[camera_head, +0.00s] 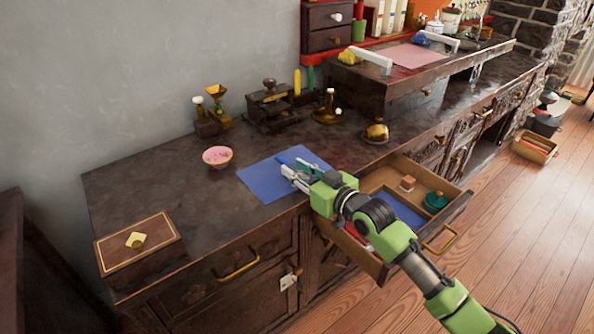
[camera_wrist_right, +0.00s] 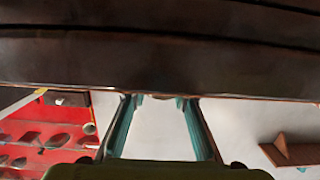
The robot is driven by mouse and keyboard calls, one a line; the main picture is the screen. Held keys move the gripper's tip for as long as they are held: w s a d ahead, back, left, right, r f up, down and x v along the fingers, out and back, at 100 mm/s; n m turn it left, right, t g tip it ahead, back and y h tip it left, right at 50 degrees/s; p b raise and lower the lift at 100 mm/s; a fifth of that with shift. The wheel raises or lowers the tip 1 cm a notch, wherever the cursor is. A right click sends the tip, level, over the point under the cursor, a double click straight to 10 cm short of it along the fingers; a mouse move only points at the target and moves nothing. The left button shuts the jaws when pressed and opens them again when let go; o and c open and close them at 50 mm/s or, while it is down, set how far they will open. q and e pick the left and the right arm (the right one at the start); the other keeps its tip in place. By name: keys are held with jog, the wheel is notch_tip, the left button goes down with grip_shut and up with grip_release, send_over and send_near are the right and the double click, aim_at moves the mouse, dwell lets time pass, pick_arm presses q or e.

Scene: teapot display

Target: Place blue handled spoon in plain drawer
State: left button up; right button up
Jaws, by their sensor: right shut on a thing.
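My right gripper (camera_head: 293,170) is low over the blue mat (camera_head: 262,184) on the counter, shut on a small blue thing (camera_head: 283,160) at its fingertips, which looks like the spoon's blue handle. The spoon's bowl cannot be made out. The right wrist view shows the teal finger pads (camera_wrist_right: 160,125) but no clear spoon. An open drawer (camera_head: 462,204) juts from the counter on the right, partly hidden by my right arm. My left gripper is not in view.
The open drawer holds a brown block (camera_head: 407,183), a teal pot (camera_head: 436,201) and something red. A pink bowl (camera_head: 217,156), a brass-trimmed box (camera_head: 135,240) and several ornaments stand on the counter. A raised dark stand (camera_head: 380,92) is behind the drawer. The left counter is mostly clear.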

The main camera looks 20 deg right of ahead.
jog(key=shift+f, duration=0.1)
dwell(0.3)
jog(key=shift+f, duration=0.15)
jog(key=o, duration=0.9)
